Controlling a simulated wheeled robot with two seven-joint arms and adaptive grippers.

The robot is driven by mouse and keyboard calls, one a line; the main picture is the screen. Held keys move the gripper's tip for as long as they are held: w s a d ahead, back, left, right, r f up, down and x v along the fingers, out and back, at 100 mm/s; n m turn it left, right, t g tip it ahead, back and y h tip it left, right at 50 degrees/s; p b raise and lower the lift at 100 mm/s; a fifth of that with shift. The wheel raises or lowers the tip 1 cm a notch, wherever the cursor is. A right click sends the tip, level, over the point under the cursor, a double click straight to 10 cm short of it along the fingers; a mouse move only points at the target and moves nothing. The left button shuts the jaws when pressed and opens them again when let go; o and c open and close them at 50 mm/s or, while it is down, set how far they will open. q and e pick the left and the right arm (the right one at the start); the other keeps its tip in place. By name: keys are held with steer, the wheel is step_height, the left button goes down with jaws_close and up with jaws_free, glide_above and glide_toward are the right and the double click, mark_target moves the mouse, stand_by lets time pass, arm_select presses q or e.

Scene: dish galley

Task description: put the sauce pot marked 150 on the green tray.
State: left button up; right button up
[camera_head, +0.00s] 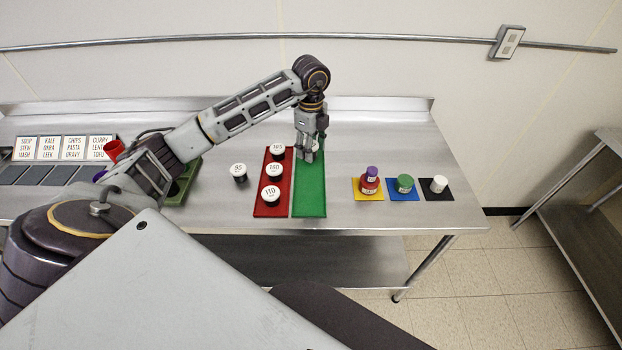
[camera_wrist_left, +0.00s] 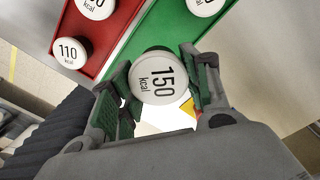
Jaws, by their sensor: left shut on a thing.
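The sauce pot marked 150 (camera_wrist_left: 158,80) has a white lid and a dark body. In the left wrist view it sits between the fingers of my left gripper (camera_wrist_left: 160,88), which is shut on it, lid toward the camera. In the head view my left gripper (camera_head: 310,150) points down over the far part of the green tray (camera_head: 309,195) and mostly hides the pot. I cannot tell whether the pot touches the tray. In the wrist view another white-lidded pot (camera_wrist_left: 205,5), its number cut off, shows against the green tray. My right gripper is not in view.
The red tray (camera_head: 261,208) stands close left of the green one, with several lidded pots, including one marked 110 (camera_head: 270,193). A pot marked 95 (camera_head: 239,172) stands left. Yellow (camera_head: 364,195), blue (camera_head: 402,194) and black (camera_head: 447,195) mats hold small containers at right. Bare steel lies between.

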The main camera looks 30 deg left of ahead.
mark_target(311, 178)
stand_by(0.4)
arm_select(q)
steer(key=shift+f, duration=0.7)
step_height(311, 178, down, 3)
steer(key=shift+f+p, duration=0.15)
steer(key=shift+p, duration=0.3)
steer(key=shift+f, duration=0.75)
steer(key=shift+f, duration=0.1)
steer(key=shift+f+p, duration=0.35)
steer(key=shift+f, duration=1.4)
steer(key=shift+f, duration=0.15)
